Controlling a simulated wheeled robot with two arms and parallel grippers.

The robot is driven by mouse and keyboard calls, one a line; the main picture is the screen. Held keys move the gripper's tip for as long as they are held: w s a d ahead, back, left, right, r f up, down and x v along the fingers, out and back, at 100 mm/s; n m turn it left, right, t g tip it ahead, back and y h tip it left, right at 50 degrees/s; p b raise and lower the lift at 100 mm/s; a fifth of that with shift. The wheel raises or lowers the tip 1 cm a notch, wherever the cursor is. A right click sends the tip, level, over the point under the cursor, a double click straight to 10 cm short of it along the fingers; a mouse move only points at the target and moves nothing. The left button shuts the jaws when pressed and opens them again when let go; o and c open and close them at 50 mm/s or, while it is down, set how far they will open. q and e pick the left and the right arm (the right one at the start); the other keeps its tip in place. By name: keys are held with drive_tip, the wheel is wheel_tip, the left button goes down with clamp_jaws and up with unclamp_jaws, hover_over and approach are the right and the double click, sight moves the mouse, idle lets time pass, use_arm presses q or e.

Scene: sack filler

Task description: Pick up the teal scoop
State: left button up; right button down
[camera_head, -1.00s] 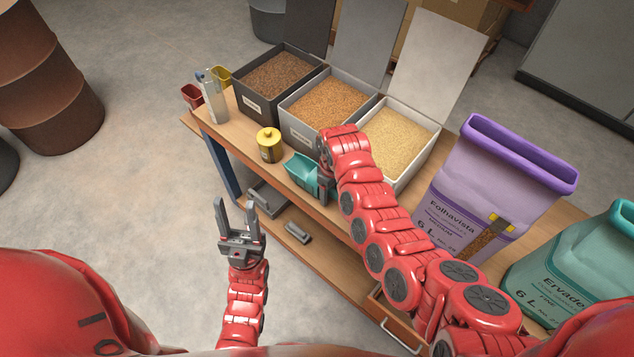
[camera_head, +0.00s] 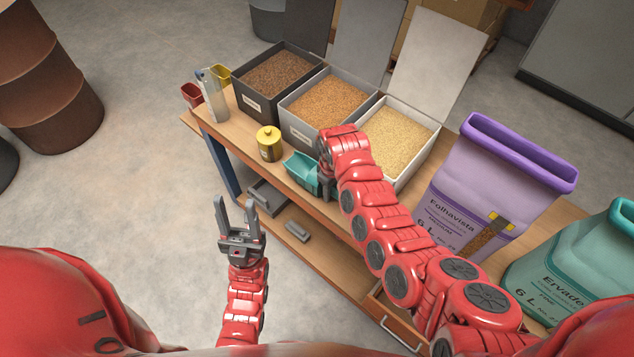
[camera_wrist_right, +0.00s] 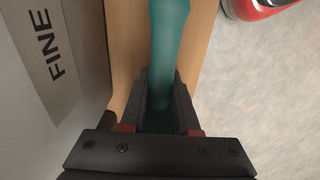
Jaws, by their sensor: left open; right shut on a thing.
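The teal scoop (camera_head: 302,169) is at the front edge of the bench, in front of the middle grain bin. My right gripper (camera_head: 328,186) is at its right end, partly hidden behind my own wrist. In the right wrist view the teal handle (camera_wrist_right: 168,50) runs between the dark fingers of my right gripper (camera_wrist_right: 163,100), which is shut on it. I cannot tell whether the scoop touches the bench top. My left gripper (camera_head: 238,215) is open and empty, in front of the bench.
Three open bins hold dark brown (camera_head: 277,76), orange (camera_head: 327,103) and pale (camera_head: 398,138) grain. A purple sack (camera_head: 490,190) and a teal sack (camera_head: 575,265) stand at the right.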

drive_tip(key=shift+r, duration=0.15)
drive_tip(key=shift+r, duration=0.55)
wheel_tip(320, 180, up, 2)
drive_tip(key=shift+s+a+r+b, duration=0.1)
drive_tip(key=shift+s+b, duration=0.05)
drive_tip(key=shift+b, duration=0.45)
drive_tip(key=s, duration=0.5)
drive_tip(key=shift+s+d+r, duration=0.2)
drive_tip(key=shift+s+d, duration=0.05)
drive_tip(key=shift+d, duration=0.05)
drive_tip(key=s+d+r+p, duration=0.1)
drive_tip(key=s+p, duration=0.3)
drive_tip(key=s, duration=0.6)
